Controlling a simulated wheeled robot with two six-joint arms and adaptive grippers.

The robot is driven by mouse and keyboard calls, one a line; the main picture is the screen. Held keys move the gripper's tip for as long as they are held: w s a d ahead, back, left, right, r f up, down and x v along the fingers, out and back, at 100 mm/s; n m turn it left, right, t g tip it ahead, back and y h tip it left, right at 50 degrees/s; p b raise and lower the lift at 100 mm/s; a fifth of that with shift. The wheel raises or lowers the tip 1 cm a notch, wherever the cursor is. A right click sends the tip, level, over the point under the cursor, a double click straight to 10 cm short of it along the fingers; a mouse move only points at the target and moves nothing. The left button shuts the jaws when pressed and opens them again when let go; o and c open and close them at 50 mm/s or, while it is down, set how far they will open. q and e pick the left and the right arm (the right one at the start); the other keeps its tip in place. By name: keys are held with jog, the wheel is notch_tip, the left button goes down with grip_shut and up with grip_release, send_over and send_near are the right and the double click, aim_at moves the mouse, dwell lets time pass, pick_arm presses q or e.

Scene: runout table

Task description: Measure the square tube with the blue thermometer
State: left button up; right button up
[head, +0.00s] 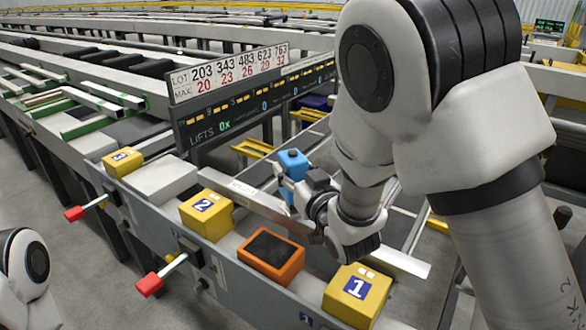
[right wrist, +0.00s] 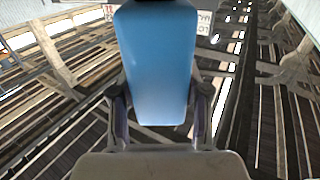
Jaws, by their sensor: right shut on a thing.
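The blue thermometer (head: 293,160) is in my right gripper (head: 297,184), held upright behind the yellow boxes and the orange-framed block. In the right wrist view the blue body (right wrist: 158,65) sits between the two fingers, which are shut on it. A long pale metal bar (head: 405,263), which looks like a square tube, runs behind the boxes. A small white label shows on it. The thermometer's lower end is hidden by the gripper, so I cannot tell whether it touches the bar. My left gripper is out of view.
Yellow boxes marked 1 (head: 358,296), 2 (head: 206,214) and 3 (head: 122,161) stand along the front ledge with the orange-framed block (head: 271,256). Red-knobbed levers (head: 149,284) jut forward. A sign board (head: 229,76) stands behind. Other bars lie on green rails (head: 92,126) at left.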

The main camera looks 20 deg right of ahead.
aim_at(293, 152)
notch_tip(293, 152, up, 7)
jog(key=p, duration=0.4)
jog(key=shift+f, duration=0.1)
